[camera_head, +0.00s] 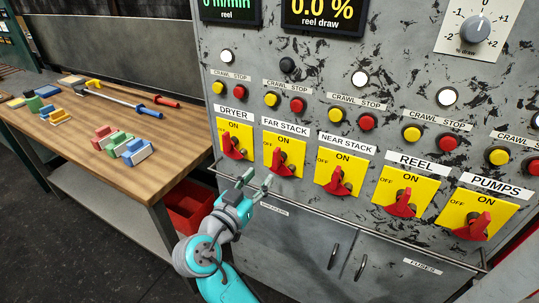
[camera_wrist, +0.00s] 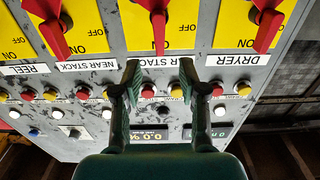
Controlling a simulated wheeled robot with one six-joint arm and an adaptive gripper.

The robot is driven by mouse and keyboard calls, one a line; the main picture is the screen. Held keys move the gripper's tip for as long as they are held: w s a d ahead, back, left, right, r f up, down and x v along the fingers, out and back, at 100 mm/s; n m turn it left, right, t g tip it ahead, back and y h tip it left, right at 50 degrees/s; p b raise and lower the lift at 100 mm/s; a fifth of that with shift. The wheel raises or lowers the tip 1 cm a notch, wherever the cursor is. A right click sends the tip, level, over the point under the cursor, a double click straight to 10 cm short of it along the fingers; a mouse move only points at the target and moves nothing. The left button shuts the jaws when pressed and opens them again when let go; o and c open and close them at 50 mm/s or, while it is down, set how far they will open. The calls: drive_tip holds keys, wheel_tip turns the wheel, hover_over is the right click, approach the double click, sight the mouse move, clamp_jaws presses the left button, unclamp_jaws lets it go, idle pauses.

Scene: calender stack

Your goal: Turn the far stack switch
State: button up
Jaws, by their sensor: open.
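The far stack switch (camera_head: 284,160) is a red handle on a yellow plate (camera_head: 273,138) marked ON and OFF, below the FAR STACK label (camera_head: 285,126). In the wrist view, which is upside down, the red far stack handle (camera_wrist: 157,22) is at top centre. My gripper (camera_head: 254,183) is open and empty, below and in front of this switch. In the wrist view its two fingers (camera_wrist: 158,75) are spread on either side of the FAR STACK label, apart from the handle. I cannot tell the exact gap to the panel.
The dryer switch (camera_head: 233,147) is left of the far stack switch, and the near stack switch (camera_head: 338,181) is right of it. A rail (camera_head: 330,209) runs along the panel below the switches. A wooden table (camera_head: 165,170) with blocks and tools stands at left, beside a red bin (camera_head: 190,205).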

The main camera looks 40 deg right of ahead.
sight(275, 160)
drive_tip(key=x, duration=1)
drive_tip(key=shift+d+f, duration=0.1)
drive_tip(key=shift+d, duration=0.1)
clamp_jaws()
